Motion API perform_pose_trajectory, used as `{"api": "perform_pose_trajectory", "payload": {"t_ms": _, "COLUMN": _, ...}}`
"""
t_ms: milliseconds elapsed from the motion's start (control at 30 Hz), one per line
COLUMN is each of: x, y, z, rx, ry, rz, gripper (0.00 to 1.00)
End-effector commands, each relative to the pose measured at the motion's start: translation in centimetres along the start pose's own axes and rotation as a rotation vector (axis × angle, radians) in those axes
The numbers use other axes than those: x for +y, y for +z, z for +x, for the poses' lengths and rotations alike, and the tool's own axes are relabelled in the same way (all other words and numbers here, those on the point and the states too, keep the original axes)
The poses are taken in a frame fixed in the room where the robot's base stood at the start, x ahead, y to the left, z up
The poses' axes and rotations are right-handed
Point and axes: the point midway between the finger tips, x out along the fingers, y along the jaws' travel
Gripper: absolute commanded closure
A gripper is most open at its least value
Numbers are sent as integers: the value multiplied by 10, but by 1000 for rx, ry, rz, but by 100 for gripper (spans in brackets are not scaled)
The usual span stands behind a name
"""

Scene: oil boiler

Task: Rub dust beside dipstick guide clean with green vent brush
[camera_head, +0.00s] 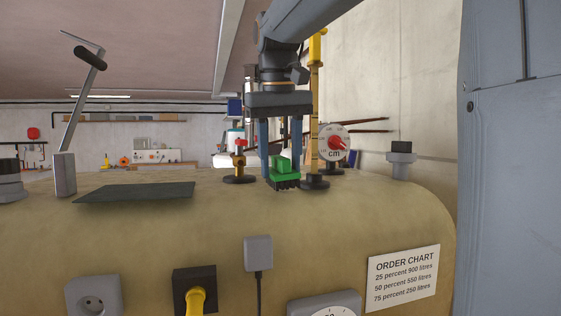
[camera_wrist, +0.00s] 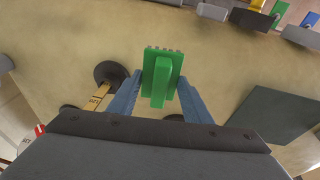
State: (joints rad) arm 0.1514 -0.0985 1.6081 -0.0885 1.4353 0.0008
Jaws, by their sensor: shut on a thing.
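My gripper (camera_head: 283,178) is shut on the green vent brush (camera_head: 286,171), with its dark bristles facing down at the tank top. The brush also shows in the wrist view (camera_wrist: 161,75) between the blue fingers. Whether the bristles touch the surface I cannot tell. The dipstick guide (camera_head: 314,182), a black round base, stands just right of the brush, with a yellow dipstick (camera_head: 315,120) upright in it. In the wrist view the guide (camera_wrist: 108,73) is left of the brush. I cannot make out any dust; the brush may hide it.
A red-handled valve (camera_head: 239,160) stands left of my gripper, and a round cm gauge (camera_head: 334,143) behind the dipstick. A dark flat sheet (camera_head: 135,192) lies on the tank (camera_head: 340,215) at left, beside an upright lever (camera_head: 75,130).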

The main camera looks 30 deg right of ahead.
Motion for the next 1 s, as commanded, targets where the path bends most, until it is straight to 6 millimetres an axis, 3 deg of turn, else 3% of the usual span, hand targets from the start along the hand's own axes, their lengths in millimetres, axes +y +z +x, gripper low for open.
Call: {"api": "perform_pose_trajectory", "payload": {"t_ms": 1000, "x": -1, "y": 2, "z": 12, "rx": 0, "ry": 0, "rz": 0, "gripper": 73}}
